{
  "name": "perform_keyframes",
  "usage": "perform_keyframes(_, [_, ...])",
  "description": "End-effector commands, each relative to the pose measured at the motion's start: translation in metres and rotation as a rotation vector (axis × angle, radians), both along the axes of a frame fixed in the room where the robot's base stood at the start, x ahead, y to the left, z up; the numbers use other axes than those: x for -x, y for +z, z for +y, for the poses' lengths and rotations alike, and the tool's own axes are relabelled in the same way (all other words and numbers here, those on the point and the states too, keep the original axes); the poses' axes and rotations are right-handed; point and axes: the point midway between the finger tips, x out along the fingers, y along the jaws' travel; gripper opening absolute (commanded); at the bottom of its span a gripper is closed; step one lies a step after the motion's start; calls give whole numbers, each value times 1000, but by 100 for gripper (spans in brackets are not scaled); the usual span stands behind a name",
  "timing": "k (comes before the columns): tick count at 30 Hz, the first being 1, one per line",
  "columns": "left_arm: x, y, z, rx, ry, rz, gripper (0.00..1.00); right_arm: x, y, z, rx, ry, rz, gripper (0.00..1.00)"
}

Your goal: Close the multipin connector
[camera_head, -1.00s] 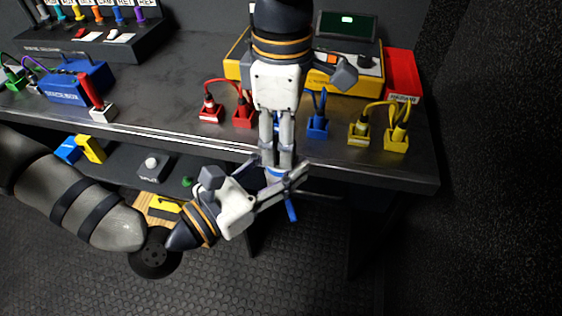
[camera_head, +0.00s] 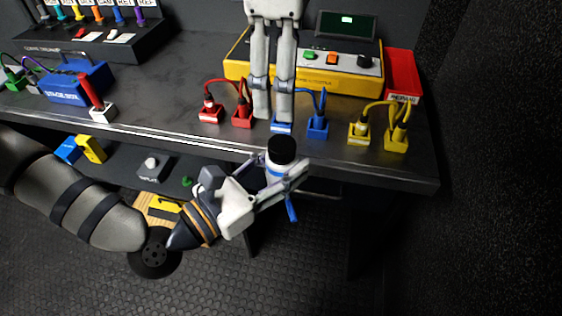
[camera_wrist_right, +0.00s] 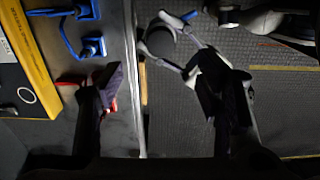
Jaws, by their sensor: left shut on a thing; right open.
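The multipin connector (camera_head: 281,150) is an upright cylinder with a black top and a white body with a blue band. My left gripper (camera_head: 284,180) is shut on its body and holds it in front of the bench edge. A blue lever-like piece (camera_head: 291,208) hangs below the jaws. In the right wrist view the connector (camera_wrist_right: 160,41) shows as a grey round end at my left gripper (camera_wrist_right: 178,40). My right gripper (camera_head: 272,114) is open and empty above the bench, behind and apart from the connector. Its dark fingers also show in the right wrist view (camera_wrist_right: 160,85).
Blue (camera_head: 318,127), red (camera_head: 211,115) and yellow (camera_head: 396,143) cable sockets stand along the bench (camera_head: 180,125). One more blue socket (camera_head: 281,127) is partly behind my right fingertips. A yellow tester (camera_head: 345,82) and red box (camera_head: 400,72) stand behind.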

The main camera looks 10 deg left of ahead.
Motion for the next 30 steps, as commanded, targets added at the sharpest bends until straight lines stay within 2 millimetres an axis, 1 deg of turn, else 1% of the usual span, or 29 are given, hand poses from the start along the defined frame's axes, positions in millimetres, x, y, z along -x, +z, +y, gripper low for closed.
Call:
perform_keyframes(1, [0, 1, 0, 1, 0, -2, 0, 0, 7, 0, 0, -1, -2, 60])
perform_keyframes(4, [0, 1, 0, 1, 0, -2, 0, 0, 16, 0, 0, -1, 0, 60])
perform_keyframes(10, [0, 1, 0, 1, 0, -2, 0, 0, 20, 0, 0, 1, 1, 60])
perform_keyframes(16, [0, 1, 0, 1, 0, -2, 0, -1, 18, -2, 3, 2, 5, 60])
perform_keyframes(17, [0, 1, 0, 1, 0, -2, 0, -3, 15, -5, 8, 6, 13, 60])
perform_keyframes(19, [0, 1, 0, 1, 0, -2, 0, -14, -1, -23, 32, 27, 52, 60])
perform_keyframes(20, [0, 0, 0, 1, 0, -2, 0, -20, -12, -35, 47, 42, 79, 60])
perform_keyframes(21, [0, 0, 0, 1, 0, -1, 0, -27, -32, -54, 69, 65, 126, 60])
perform_keyframes(22, [0, 0, 0, 1, 0, -1, 0, -31, -52, -69, 83, 81, 168, 60])
perform_keyframes(23, [0, 0, 0, 1, 0, -1, 0, -30, -77, -81, 93, 91, 210, 60])
perform_keyframes(24, [0, 0, 0, 1, 0, -1, 0, -23, -111, -93, 95, 85, 258, 60])
perform_keyframes(26, [0, 0, 0, 1, 0, -1, 0, -2, -161, -98, 76, 32, 310, 60])
perform_keyframes(27, [0, 0, 0, 1, 0, -1, 0, 16, -192, -101, 60, -27, 337, 60])
perform_keyframes(29, [0, 0, 0, 1, 0, -1, 0, 49, -235, -105, 36, -142, 377, 60])
perform_keyframes(30, [0, 0, 0, 1, 0, -2, 0, 74, -261, -109, 23, -234, 402, 60])
